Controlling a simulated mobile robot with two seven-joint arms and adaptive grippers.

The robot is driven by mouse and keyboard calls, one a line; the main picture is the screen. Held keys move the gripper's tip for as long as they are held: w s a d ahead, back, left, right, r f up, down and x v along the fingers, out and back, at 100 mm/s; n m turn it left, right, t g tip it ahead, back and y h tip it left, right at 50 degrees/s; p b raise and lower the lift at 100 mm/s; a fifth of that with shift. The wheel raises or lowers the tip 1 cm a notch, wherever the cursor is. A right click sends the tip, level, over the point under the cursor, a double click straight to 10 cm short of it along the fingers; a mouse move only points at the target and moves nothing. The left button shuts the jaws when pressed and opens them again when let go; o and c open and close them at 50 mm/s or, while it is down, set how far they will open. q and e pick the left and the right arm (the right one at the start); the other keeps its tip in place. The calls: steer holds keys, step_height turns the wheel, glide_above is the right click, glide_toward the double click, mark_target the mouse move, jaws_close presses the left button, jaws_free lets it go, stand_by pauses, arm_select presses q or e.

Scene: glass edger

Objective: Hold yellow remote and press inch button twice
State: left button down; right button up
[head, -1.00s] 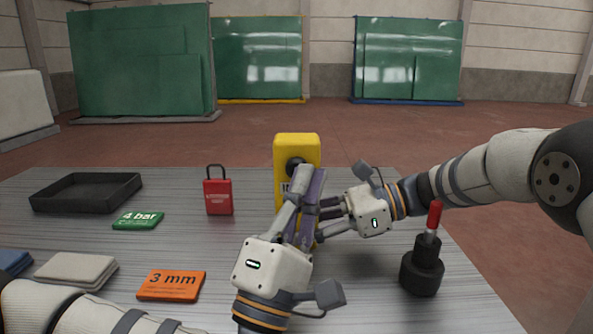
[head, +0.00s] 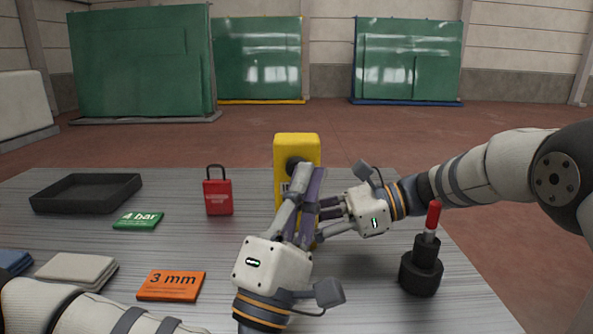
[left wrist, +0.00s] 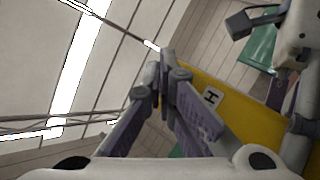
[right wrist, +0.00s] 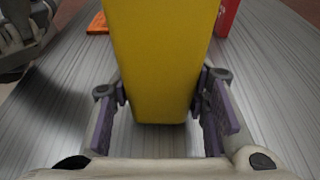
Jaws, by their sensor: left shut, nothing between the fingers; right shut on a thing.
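The yellow remote (head: 297,146) stands upright on the table, with a dark round knob or button near its top. My right gripper (head: 322,214) is shut on its lower part from the right. In the right wrist view the yellow body (right wrist: 160,70) sits between both fingers. My left gripper (head: 308,174) is shut and empty, its fingertips in front of the remote's face. In the left wrist view the closed fingertips (left wrist: 165,72) are beside the yellow face, which shows a label (left wrist: 211,97) marked H or I. The fingers hide most of the face, so contact with the inch button cannot be told.
A red padlock (head: 218,196), a green "4 bar" card (head: 138,220), an orange "3 mm" card (head: 171,286), a black tray (head: 86,207) and folded cloths (head: 75,270) lie to the left. A black tool with a red tip (head: 421,272) stands at the right.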

arm_select(q)
steer(key=shift+w+a+f+y, duration=0.15)
steer(key=shift+w+a+f, duration=0.05)
steer(key=shift+f, duration=0.25)
steer(key=shift+w+a+f+y, duration=0.15)
steer(key=shift+f, duration=0.3)
arm_select(e)
steer(key=shift+w+d+f, duration=0.15)
steer(key=shift+f, duration=0.05)
arm_select(q)
steer(key=shift+f, duration=0.1)
arm_select(e)
steer(key=shift+w+a+f, duration=0.25)
steer(key=shift+w+f, duration=0.05)
arm_select(q)
steer(key=s, duration=0.4)
steer(key=shift+s+r, duration=0.25)
steer(key=shift+s, duration=0.05)
arm_select(e)
steer(key=shift+r, duration=0.1)
steer(key=shift+r, duration=0.15)
stand_by(0.4)
steer(key=o, duration=0.9)
steer(key=shift+o, duration=0.2)
steer(key=shift+d, duration=0.1)
